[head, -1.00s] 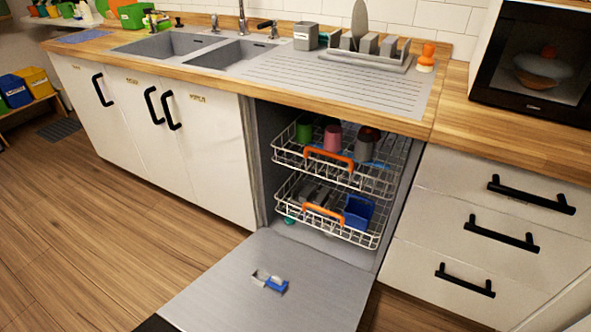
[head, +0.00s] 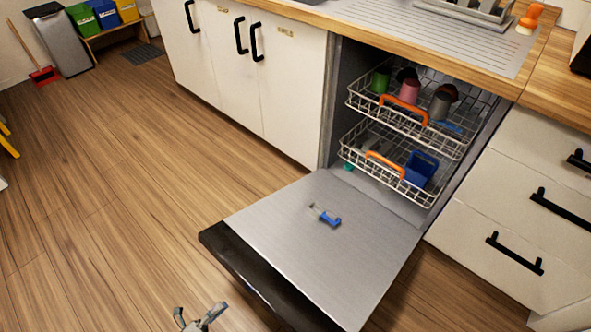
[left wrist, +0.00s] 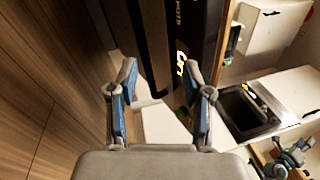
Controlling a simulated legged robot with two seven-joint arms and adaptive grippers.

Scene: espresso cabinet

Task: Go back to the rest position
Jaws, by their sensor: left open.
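My left gripper (head: 199,312) shows at the bottom edge of the head view, in front of the open dishwasher door and apart from it. In the left wrist view its two blue-padded fingers (left wrist: 162,85) are spread with nothing between them. The dishwasher door (head: 270,215) is folded down flat. A small blue and grey item (head: 326,217) lies on it.
The upper rack (head: 452,145) holds several cups, and the lower rack (head: 390,185) holds a blue container (head: 421,168). White drawers (head: 500,205) stand to the right. The wooden floor (head: 110,190) on the left is clear. Bins (head: 103,14) stand far back.

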